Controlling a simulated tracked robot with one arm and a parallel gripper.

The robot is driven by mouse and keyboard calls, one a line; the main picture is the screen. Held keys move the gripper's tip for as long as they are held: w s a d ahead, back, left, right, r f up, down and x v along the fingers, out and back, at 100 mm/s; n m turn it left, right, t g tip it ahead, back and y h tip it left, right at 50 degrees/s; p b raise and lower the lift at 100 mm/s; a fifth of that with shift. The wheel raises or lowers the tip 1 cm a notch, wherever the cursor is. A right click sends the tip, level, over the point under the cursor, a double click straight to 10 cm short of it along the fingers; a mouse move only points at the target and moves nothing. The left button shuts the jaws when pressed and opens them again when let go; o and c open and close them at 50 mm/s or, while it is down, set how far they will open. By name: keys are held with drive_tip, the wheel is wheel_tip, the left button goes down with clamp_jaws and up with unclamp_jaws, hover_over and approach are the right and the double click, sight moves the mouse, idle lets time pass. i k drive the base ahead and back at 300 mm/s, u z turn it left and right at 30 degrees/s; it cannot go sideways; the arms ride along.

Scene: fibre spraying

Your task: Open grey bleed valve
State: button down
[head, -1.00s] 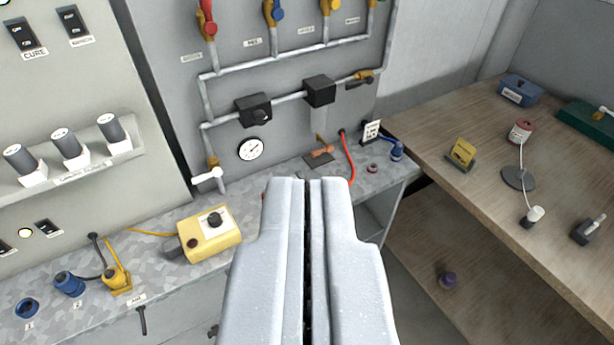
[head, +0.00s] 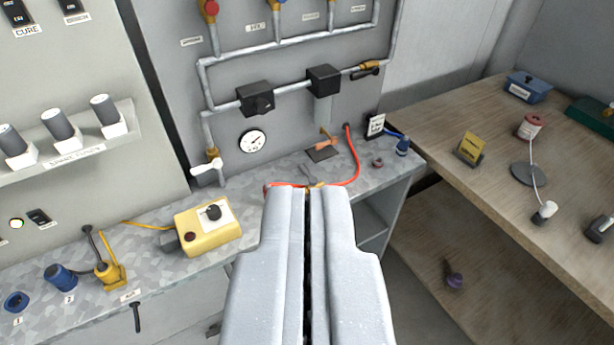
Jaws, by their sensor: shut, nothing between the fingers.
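A brass valve with a light grey to white lever (head: 207,167) sits at the foot of the left pipe on the grey wall panel, just above the bench. It is the only pale-handled valve in view; I cannot read a label on it. Its lever sticks out to the left, roughly across the pipe. My gripper (head: 308,189) is shut and empty, in the lower middle of the picture. It appears to the right of the valve and slightly below it, apart from it. The gripper covers part of the bench's front edge.
A pressure gauge (head: 252,142) and a black box valve (head: 255,98) are right of the lever. A yellow control box (head: 207,226) stands on the bench below. A red hose (head: 356,165) curves behind my fingertips. A wooden table (head: 450,110) stands at right.

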sight(308, 174)
drive_tip(key=k, duration=0.55)
drive_tip(key=u, duration=0.5)
drive_tip(key=i, duration=1.6)
drive_tip(key=z, duration=0.7)
